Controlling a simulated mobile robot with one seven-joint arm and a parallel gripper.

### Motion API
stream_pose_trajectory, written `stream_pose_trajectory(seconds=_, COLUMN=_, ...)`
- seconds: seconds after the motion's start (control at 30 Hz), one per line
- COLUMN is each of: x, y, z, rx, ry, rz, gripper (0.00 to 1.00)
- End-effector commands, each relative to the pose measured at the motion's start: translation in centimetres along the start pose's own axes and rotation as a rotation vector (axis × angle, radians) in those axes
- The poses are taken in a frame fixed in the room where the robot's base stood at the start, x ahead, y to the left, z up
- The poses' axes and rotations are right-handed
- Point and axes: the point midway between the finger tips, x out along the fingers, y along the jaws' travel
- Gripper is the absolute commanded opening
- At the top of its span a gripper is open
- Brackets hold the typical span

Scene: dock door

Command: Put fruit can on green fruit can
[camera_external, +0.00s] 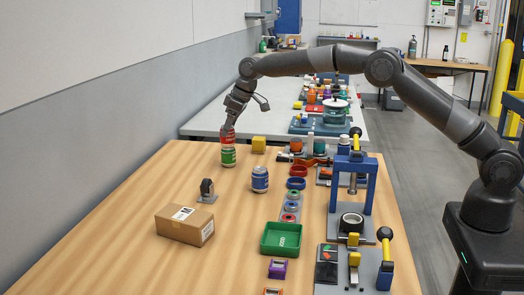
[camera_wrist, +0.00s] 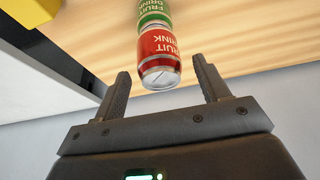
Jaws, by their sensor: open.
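The red fruit can (camera_external: 228,136) stands upright on top of the green fruit can (camera_external: 228,158) at the far left of the wooden table. In the wrist view the red can (camera_wrist: 159,57) shows its silver end toward me, with the green can (camera_wrist: 154,13) directly behind it in line. My gripper (camera_external: 230,124) is at the top of the red can, pointing down. In the wrist view its fingers (camera_wrist: 160,67) are open on either side of the can's near end, with visible gaps on both sides. The green can's far end is cut off there.
A blue can (camera_external: 260,179) stands apart to the right, nearer the camera. A yellow block (camera_external: 258,144) is close to the stack. A cardboard box (camera_external: 185,225), a dark bracket (camera_external: 206,190) and a green bin (camera_external: 282,238) are nearer. The left table area is clear.

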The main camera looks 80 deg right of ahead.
Motion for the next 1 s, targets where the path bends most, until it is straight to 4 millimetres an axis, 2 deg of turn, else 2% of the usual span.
stream_pose_trajectory(seconds=0.03, x=-1.4, y=0.0, z=-0.1, rx=0.000, ry=0.003, rz=0.001, gripper=0.68)
stream_pose_trajectory(seconds=0.1, x=-2.9, y=0.0, z=0.0, rx=0.000, ry=0.002, rz=0.001, gripper=0.68)
stream_pose_trajectory(seconds=0.3, x=-6.3, y=0.1, z=0.0, rx=0.000, ry=0.001, rz=0.000, gripper=0.68)
stream_pose_trajectory(seconds=0.4, x=-7.3, y=0.0, z=0.0, rx=0.000, ry=0.001, rz=0.000, gripper=0.68)
stream_pose_trajectory(seconds=0.63, x=-8.1, y=-0.1, z=0.1, rx=0.000, ry=0.000, rz=0.000, gripper=0.68)
stream_pose_trajectory(seconds=0.73, x=-9.6, y=-0.9, z=0.3, rx=-0.003, ry=0.004, rz=0.001, gripper=0.68)
stream_pose_trajectory(seconds=0.87, x=-13.4, y=-2.9, z=1.5, rx=-0.008, ry=0.011, rz=0.005, gripper=0.68)
stream_pose_trajectory(seconds=1.0, x=-18.1, y=-5.6, z=3.9, rx=-0.011, ry=0.017, rz=0.009, gripper=0.68)
